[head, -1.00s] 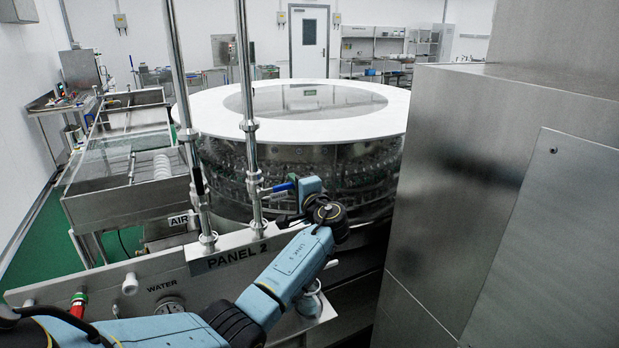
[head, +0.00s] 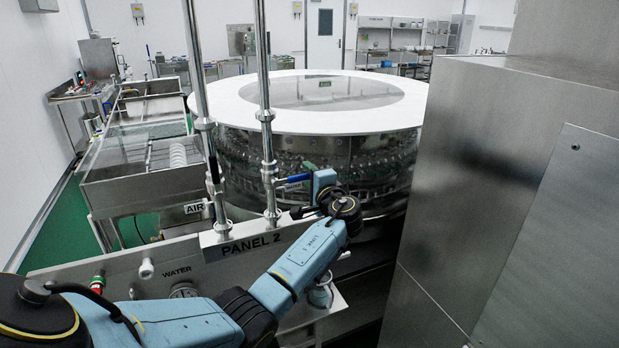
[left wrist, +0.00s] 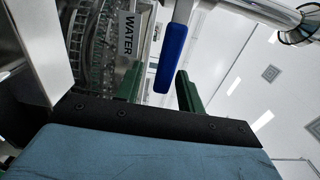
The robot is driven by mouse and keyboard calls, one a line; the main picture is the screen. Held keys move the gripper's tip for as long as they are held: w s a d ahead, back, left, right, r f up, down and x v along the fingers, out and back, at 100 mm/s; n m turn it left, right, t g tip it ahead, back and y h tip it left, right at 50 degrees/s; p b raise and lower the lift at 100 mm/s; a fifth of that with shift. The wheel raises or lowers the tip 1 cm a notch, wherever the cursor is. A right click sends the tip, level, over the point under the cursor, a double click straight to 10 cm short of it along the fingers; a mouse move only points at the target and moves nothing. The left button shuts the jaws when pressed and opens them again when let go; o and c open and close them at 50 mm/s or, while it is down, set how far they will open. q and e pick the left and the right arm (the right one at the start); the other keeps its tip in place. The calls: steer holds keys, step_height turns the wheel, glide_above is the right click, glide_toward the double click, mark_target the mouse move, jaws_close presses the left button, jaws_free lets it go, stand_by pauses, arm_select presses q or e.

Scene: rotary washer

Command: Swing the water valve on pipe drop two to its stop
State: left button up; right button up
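The water valve's blue lever handle (head: 298,178) sticks out to the right from the right-hand vertical pipe (head: 266,115), above the PANEL 2 plate. In the left wrist view the blue handle (left wrist: 171,60) hangs down toward the gap between the green fingertips. My left gripper (left wrist: 160,88) is open, with one finger on each side of the handle's lower end and a visible gap to each. I cannot tell whether the handle reaches in between them. In the head view the light-blue hand is just right of the handle; its fingers are hard to see. My right gripper is not in view.
A second pipe (head: 197,75) with a dark lever (head: 213,168) stands to the left. The round washer (head: 325,150) is behind. A tall steel cabinet (head: 480,170) closes off the right side. A WATER label (left wrist: 127,35) shows in the left wrist view.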

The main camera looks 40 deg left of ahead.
arm_select(q)
steer(key=shift+d, duration=0.1)
steer(key=b+v, duration=0.2)
steer(key=v, duration=1.1)
steer(key=shift+d, duration=0.1)
steer(key=s+d+f+m+h+b, duration=0.2)
steer(key=f+h, duration=0.2)
steer(key=f, duration=1.3)
steer(key=s+d+f+m+h+b, duration=0.1)
steer(key=s+d+f+m+h, duration=0.2)
steer(key=f, duration=1.4)
steer(key=s+d+f+n+g+h+b, duration=0.1)
steer(key=s+d+f+g+h, duration=0.15)
steer(key=s+f, duration=0.6)
steer(key=s+d+f+n+g+h+b, duration=0.1)
steer(key=s+f+h+b, duration=0.3)
steer(key=f, duration=0.8)
steer(key=s+d+f+n+g, duration=0.1)
steer(key=s+f, duration=0.4)
steer(key=s, duration=0.6)
steer(key=s+d+f+n+g+h, duration=0.1)
steer(key=s+f+n, duration=0.2)
steer(key=s, duration=0.8)
steer(key=s+d+f+n+g+h+b, duration=0.1)
steer(key=s+f+n, duration=0.1)
steer(key=s+f, duration=0.5)
steer(key=s, duration=0.5)
steer(key=shift+f+g, duration=0.3)
steer(key=shift+g, duration=0.05)
